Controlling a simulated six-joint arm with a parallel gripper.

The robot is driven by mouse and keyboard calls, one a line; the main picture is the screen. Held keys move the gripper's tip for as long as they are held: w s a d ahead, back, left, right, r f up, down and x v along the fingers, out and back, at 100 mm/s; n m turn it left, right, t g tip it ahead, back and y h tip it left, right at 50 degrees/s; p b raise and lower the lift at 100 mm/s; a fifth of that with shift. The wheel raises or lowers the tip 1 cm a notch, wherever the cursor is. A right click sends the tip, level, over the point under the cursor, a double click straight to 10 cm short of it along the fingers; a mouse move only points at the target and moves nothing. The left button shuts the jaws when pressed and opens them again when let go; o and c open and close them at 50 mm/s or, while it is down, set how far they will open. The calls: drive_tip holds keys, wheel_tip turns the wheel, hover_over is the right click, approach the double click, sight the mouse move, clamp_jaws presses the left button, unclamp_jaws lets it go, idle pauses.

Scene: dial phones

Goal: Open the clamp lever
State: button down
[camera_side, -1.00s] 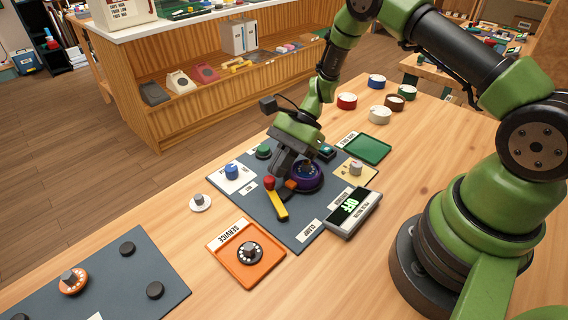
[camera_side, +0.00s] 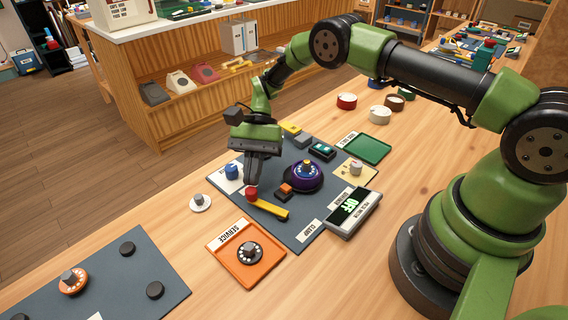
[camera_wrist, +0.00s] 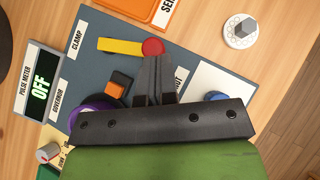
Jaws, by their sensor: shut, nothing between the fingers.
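The clamp lever is a yellow bar (camera_side: 270,210) with a red knob (camera_side: 251,194) at one end, on the dark panel. In the side view it runs from the knob down to the right; in the wrist view the yellow bar (camera_wrist: 120,46) lies left of the red knob (camera_wrist: 153,47). My gripper (camera_side: 253,183) points down with its fingers together and empty. In the wrist view its fingertips (camera_wrist: 153,60) are right at the knob, seemingly touching its side. An orange and black block (camera_side: 285,189) sits between the lever and a purple dial (camera_side: 304,175).
A blue knob (camera_side: 232,171) stands close to my gripper on a white plate. A meter reading OFF (camera_side: 353,211) is at the panel's right edge. An orange service tray (camera_side: 245,254) with a dial lies in front. A green tray (camera_side: 364,149) is behind.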

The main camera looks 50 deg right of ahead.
idle(0.3)
drive_tip(key=shift+s+d, duration=0.5)
drive_tip(key=shift+s, duration=0.05)
drive_tip(key=v, duration=1)
drive_tip(key=shift+w+a, duration=0.1)
drive_tip(key=shift+w, duration=0.05)
